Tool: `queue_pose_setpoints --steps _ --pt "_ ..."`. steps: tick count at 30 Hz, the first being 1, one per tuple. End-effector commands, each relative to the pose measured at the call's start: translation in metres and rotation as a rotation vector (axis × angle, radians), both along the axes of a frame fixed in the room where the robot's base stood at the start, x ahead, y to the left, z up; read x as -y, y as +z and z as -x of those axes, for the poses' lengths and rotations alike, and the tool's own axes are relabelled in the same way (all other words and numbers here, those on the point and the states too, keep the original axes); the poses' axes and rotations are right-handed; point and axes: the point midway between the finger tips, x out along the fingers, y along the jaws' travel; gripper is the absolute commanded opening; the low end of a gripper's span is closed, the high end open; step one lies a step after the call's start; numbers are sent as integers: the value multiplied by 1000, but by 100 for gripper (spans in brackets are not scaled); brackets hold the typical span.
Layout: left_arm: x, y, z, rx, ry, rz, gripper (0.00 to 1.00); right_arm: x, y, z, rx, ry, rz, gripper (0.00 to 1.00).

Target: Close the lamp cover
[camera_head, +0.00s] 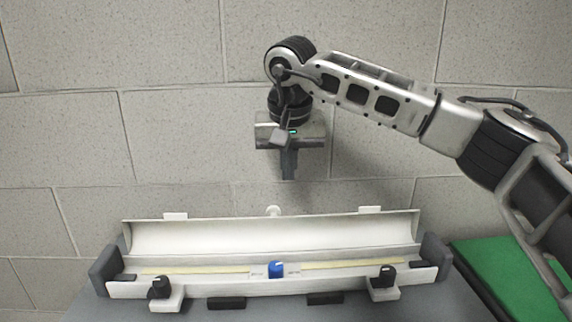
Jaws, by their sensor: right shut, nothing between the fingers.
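The lamp cover (340,234) is a long white curved shell, standing open and tilted up along the back of the lamp housing (215,288). A small white knob (273,211) shows at the middle of its upper edge. Inside the housing lie pale yellow strips and a blue knob (276,269) in the middle. My right gripper (288,176) points down above and slightly right of the white knob, with its fingers shut and empty. It is apart from the cover. My left gripper is not in view.
Dark end blocks (437,256) close both ends of the housing. Black knobs (159,287) sit on white brackets at the front. A grey block wall (170,140) stands behind. A green surface (500,265) lies at the right.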

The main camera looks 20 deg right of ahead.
Motion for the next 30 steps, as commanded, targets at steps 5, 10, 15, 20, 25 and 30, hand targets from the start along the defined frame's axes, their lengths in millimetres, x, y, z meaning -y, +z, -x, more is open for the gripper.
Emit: queue_pose_setpoints --steps 5,10,15,20,25,30 --pt "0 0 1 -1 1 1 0 3 -41 -10 -5 1 -1 0" --pt "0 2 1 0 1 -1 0 1 -60 -8 2 5 -3 0" --pt "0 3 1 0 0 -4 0 -4 -58 12 1 5 -3 0" --pt "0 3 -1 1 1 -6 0 -7 -58 21 0 3 -4 0" --pt "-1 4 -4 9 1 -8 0 -8 -59 23 0 1 -4 0" --pt "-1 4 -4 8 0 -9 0 -8 -58 23 0 1 -4 0"
